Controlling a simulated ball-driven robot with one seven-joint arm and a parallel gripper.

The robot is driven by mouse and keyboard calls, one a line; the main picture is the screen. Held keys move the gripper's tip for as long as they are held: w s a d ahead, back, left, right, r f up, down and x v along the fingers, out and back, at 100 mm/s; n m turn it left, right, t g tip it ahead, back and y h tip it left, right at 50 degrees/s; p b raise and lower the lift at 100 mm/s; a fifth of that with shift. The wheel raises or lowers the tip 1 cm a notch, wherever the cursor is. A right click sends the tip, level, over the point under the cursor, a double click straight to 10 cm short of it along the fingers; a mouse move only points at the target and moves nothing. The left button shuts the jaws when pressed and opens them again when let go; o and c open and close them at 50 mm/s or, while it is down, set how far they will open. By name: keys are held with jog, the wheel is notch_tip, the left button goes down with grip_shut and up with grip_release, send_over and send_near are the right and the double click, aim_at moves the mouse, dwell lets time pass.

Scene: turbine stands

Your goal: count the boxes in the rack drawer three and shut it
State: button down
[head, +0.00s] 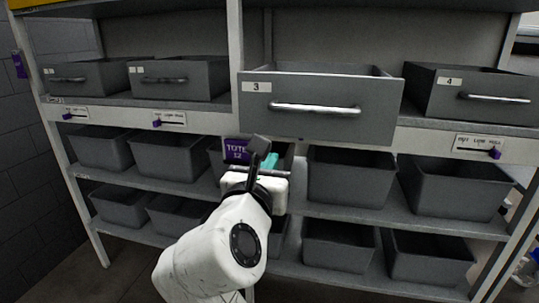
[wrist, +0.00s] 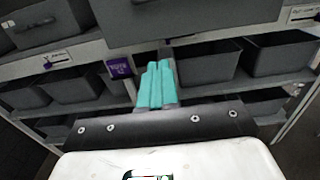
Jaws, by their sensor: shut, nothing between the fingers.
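Drawer three (head: 320,106) is a grey drawer with a "3" label and a silver bar handle (head: 314,108). In the head view it stands out further than the drawers beside it. Its inside is hidden behind its high front, so no boxes show. In the wrist view the drawer's underside or front (wrist: 190,15) fills the top. My gripper (head: 270,160) is below and left of the handle, apart from it, in front of the lower shelf. Its teal fingers (wrist: 156,85) are together and empty in the wrist view.
Drawer four (head: 478,96) is to the right, and two more drawers (head: 180,79) are to the left. Several grey open bins (head: 350,178) fill the lower shelves. A purple "TOTE 12" sign (head: 237,150) hangs just behind my gripper. Purple-knobbed sliders (head: 480,148) sit along the shelf edge.

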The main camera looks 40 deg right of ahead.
aim_at(287, 132)
jog(key=p+x, duration=0.1)
jog(key=x, duration=1.2)
jog(key=shift+w+d, duration=0.2)
jog(key=shift+d, duration=0.15)
jog(key=shift+d, duration=0.1)
